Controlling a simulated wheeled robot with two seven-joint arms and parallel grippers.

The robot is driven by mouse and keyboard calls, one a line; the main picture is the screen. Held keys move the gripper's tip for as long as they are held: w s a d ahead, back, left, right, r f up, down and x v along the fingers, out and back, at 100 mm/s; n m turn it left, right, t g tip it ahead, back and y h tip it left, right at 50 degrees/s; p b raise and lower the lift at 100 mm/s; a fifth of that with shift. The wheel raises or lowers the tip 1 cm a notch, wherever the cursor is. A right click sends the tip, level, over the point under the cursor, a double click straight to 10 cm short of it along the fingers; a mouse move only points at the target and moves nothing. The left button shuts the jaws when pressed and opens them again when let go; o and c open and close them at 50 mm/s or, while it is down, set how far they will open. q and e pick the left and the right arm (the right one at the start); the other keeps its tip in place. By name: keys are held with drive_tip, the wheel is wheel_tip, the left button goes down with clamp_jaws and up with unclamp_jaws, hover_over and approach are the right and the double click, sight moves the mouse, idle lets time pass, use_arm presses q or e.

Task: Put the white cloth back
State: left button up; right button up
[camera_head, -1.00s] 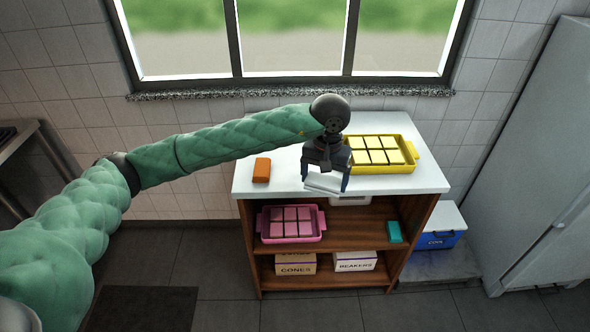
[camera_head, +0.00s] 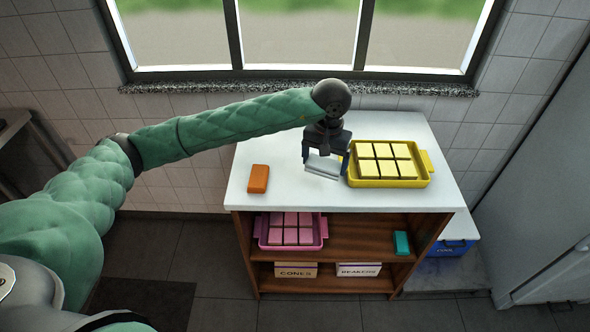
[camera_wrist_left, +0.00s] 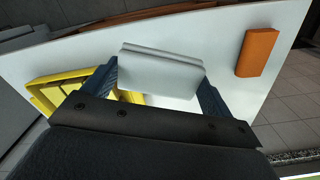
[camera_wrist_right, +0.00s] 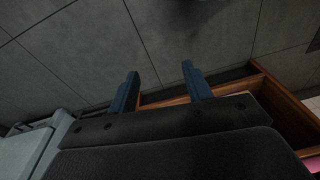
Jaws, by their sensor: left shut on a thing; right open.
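The white cloth (camera_head: 322,166) is a folded block held between the fingers of my left gripper (camera_head: 324,162), over the white counter top just left of the yellow tray. In the left wrist view the cloth (camera_wrist_left: 160,72) sits between both blue fingertips, with the counter behind it. I cannot tell whether its underside touches the counter. My right gripper (camera_wrist_right: 160,90) shows only in the right wrist view, open and empty, with floor and the wooden shelf edge beyond it.
A yellow tray (camera_head: 427,182) of pale yellow blocks and an orange block (camera_head: 258,179) stand on the counter (camera_head: 330,197). Below are a pink tray (camera_head: 263,240), a teal block (camera_head: 402,243) and two labelled boxes. A blue cooler (camera_head: 447,249) stands at right. The front counter is clear.

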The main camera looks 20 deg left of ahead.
use_arm(q)
drive_tip(key=p, duration=0.5)
hover_over(294, 181)
wheel_tip(294, 181, down, 6)
drive_tip(key=shift+d+r, duration=0.1)
drive_tip(key=shift+r, duration=0.05)
drive_tip(key=shift+w+f, duration=0.1)
drive_tip(key=shift+f, duration=0.25)
wheel_tip(294, 181, down, 3)
drive_tip(key=shift+f+p, duration=0.1)
drive_tip(key=shift+p, duration=0.85)
drive_tip(key=shift+f, duration=0.2)
use_arm(e)
drive_tip(key=s+d+f, duration=0.2)
drive_tip(key=f, duration=0.6)
drive_tip(key=s+d+f+t, duration=0.1)
drive_tip(key=s+d+f, duration=0.2)
drive_tip(key=f, duration=0.4)
drive_tip(key=shift+d+f, duration=0.2)
drive_tip(key=shift+f, duration=0.2)
use_arm(q)
drive_tip(key=shift+f, duration=0.1)
use_arm(e)
drive_tip(key=shift+a+r, duration=0.1)
drive_tip(key=shift+r, duration=0.05)
use_arm(q)
drive_tip(key=o, duration=0.8)
use_arm(e)
drive_tip(key=shift+r, duration=0.15)
drive_tip(key=shift+w, duration=0.1)
